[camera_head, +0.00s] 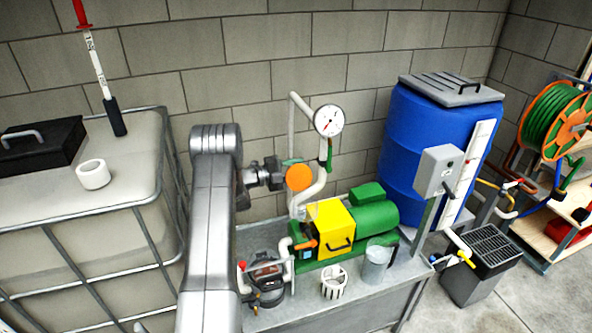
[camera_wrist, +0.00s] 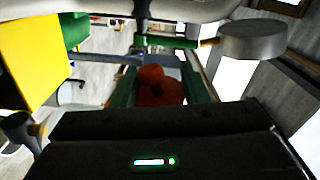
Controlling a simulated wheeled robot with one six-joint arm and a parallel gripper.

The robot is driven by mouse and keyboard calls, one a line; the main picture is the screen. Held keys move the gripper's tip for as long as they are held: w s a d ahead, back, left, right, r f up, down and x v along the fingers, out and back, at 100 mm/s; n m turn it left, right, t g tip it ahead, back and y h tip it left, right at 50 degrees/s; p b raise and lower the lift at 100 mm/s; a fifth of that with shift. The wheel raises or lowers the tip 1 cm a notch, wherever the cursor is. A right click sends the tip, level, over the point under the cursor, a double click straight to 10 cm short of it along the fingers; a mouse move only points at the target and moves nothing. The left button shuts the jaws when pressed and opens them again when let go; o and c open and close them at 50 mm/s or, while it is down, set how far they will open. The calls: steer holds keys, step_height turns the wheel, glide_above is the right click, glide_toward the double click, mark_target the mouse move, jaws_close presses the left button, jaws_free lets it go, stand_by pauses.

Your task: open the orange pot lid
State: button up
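The orange lid (camera_head: 299,178) is a round disc held in the air at the tip of my gripper (camera_head: 280,176), in front of the white riser pipe. In the wrist view the orange lid (camera_wrist: 158,92), with a raised knob-like part, fills the space between the two greenish fingers (camera_wrist: 160,86). My gripper looks shut on it. The pump's strainer pot (camera_head: 267,284) stands on the bench below, left of the yellow box. It has a dark rim and no orange lid on top. Its inside is too small to make out.
A pressure gauge (camera_head: 328,121) on its pipe stands close right of my gripper. On the bench (camera_head: 330,312) are a yellow box (camera_head: 330,228), a green motor (camera_head: 376,216), a white basket (camera_head: 334,283) and a clear beaker (camera_head: 376,264). A caged tank (camera_head: 120,190) stands left, a blue barrel (camera_head: 410,140) right.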

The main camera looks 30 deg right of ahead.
steer(key=b+v, duration=0.3)
steer(key=v, duration=1.1)
steer(key=shift+b, duration=0.3)
steer(key=shift+d, duration=0.1)
